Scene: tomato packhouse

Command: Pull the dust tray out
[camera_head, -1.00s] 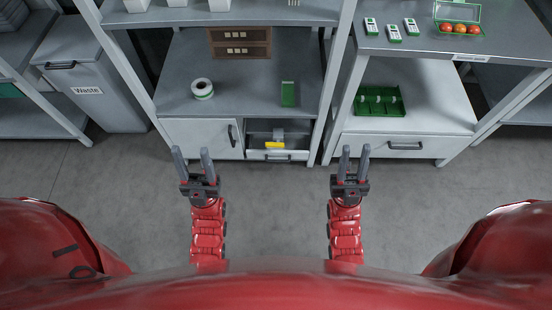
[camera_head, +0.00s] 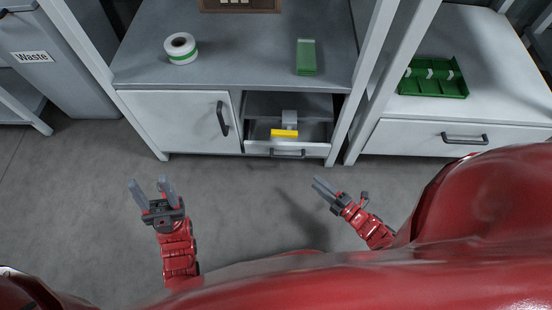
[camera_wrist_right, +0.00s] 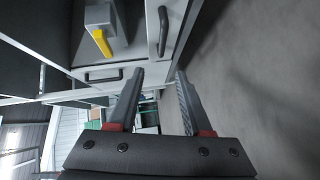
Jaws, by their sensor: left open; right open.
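The dust tray (camera_head: 317,149) is a low, pale drawer with a dark bar handle (camera_head: 288,154), in the open compartment at the lower right of the middle cabinet. A grey block with a yellow part (camera_head: 284,132) shows in it. The tray handle also shows in the right wrist view (camera_wrist_right: 163,32). My right gripper (camera_head: 318,184) is open and empty, apart from the tray, in front of and below it in the head view, pointing up-left. In the right wrist view its fingers (camera_wrist_right: 159,77) are spread. My left gripper (camera_head: 149,183) is open and empty in front of the cabinet door.
A closed door (camera_head: 180,119) with a dark handle adjoins the tray's left side. A cabinet post stands to its right. Another drawer (camera_head: 410,139) is shut further right. A tape roll (camera_head: 181,48) and green box (camera_head: 306,57) sit above. The floor between is clear.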

